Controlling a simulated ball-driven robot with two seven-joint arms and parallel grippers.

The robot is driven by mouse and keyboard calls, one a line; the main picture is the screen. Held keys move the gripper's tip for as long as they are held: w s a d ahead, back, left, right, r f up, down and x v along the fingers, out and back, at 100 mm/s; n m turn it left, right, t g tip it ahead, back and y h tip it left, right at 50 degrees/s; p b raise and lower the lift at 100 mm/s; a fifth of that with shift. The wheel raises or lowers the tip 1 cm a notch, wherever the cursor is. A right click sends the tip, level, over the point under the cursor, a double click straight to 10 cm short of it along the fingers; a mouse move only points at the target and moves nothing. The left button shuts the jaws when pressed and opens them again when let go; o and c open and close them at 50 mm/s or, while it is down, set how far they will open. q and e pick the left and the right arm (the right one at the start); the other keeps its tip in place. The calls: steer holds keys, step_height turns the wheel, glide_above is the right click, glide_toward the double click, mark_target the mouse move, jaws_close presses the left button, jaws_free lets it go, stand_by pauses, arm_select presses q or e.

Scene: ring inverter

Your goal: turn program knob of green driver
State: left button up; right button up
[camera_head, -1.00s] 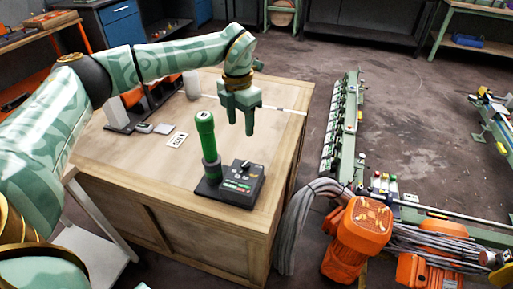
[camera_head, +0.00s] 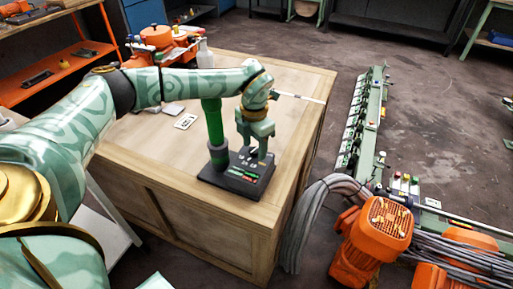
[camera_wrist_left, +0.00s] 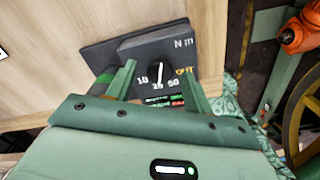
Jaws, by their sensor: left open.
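The green driver (camera_head: 211,125) stands upright on a dark base near the front of the wooden bench. Beside it on that base sits a black control box (camera_head: 244,177) with red and green marks. In the left wrist view, the program knob (camera_wrist_left: 160,68) shows a white pointer line and the marks 10, 25, 50 and OUT around it. My left gripper (camera_head: 254,154) is open, pointing down just above the box. In the wrist view its fingers (camera_wrist_left: 160,72) lie on either side of the knob; I cannot tell whether they touch it. My right gripper is not in view.
The wooden bench top (camera_head: 290,90) is mostly clear behind the gripper. A white card (camera_head: 186,121) lies left of the driver. A thick grey cable bundle (camera_head: 310,215) and an orange motor (camera_head: 373,235) are beyond the bench's right edge.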

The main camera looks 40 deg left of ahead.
arm_select(q)
steer(key=shift+f, duration=0.15)
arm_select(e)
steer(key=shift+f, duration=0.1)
arm_select(q)
steer(key=c, duration=1)
steer(key=shift+o, duration=0.2)
